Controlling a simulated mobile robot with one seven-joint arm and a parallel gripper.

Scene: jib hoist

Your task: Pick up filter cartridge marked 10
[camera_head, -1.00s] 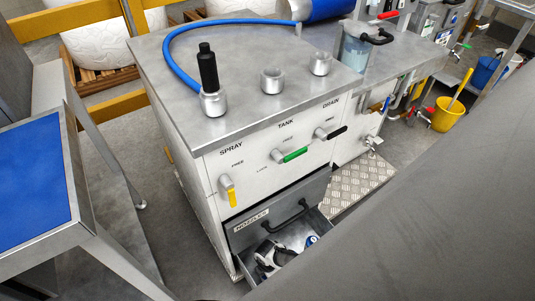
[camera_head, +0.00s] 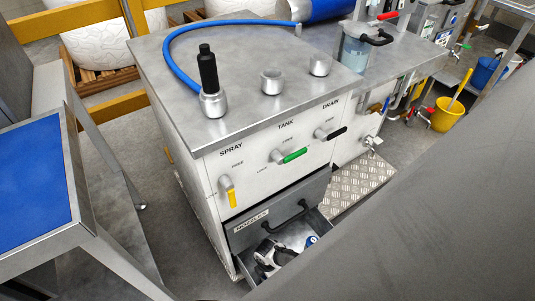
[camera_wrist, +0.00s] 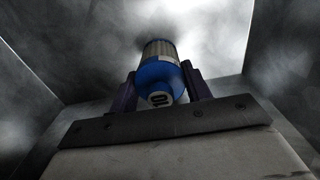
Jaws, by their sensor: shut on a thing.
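The filter cartridge marked 10 (camera_wrist: 158,82) shows in the wrist view as a blue cap with a white number patch and a pale ribbed body beyond it. My gripper (camera_wrist: 160,82) is shut on its blue part, with one dark finger on each side. Metal walls stand around it, like the inside of a drawer. I cannot tell for sure from that view whether this piece is the held cartridge.
The grey bench top (camera_head: 240,120) above the drawer carries a blue hose (camera_head: 178,62), a black-handled nozzle (camera_head: 208,72) and two empty metal sockets. Yellow, green and black levers stick out of the front panel. A blue-topped table (camera_head: 35,180) stands at left.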

